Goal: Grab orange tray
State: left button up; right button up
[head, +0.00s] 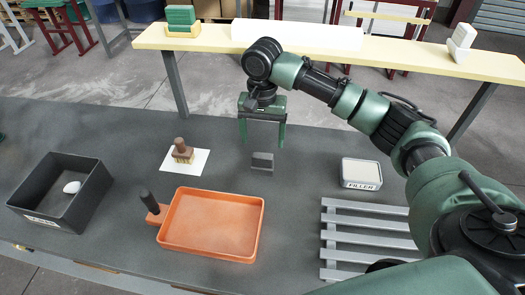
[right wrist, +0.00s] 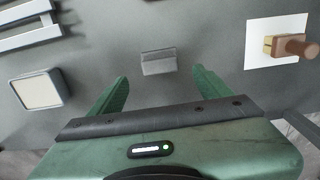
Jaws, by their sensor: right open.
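The orange tray (head: 212,222) lies on the dark grey table, left of centre in the head view. A dark upright handle (head: 149,202) stands at its left end on an orange tab. My right gripper (head: 262,141) points down above the table, behind and to the right of the tray. It is open and empty, with a small grey block (head: 262,161) near its fingertips. In the right wrist view both fingers (right wrist: 160,84) stand apart and the grey block (right wrist: 158,62) lies beyond them. The tray is not in the right wrist view. My left gripper is not in view.
A black bin (head: 92,207) holding a white object is at left. A filler box (head: 361,174) and a slatted grey rack (head: 345,232) are at right. A yellow shelf (head: 200,40) spans the back.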

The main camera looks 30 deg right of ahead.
aim_at(212, 224)
jog(key=k+j, duration=0.5)
jog(key=k, duration=0.2)
jog(key=k+j, duration=0.5)
jog(key=k, duration=0.15)
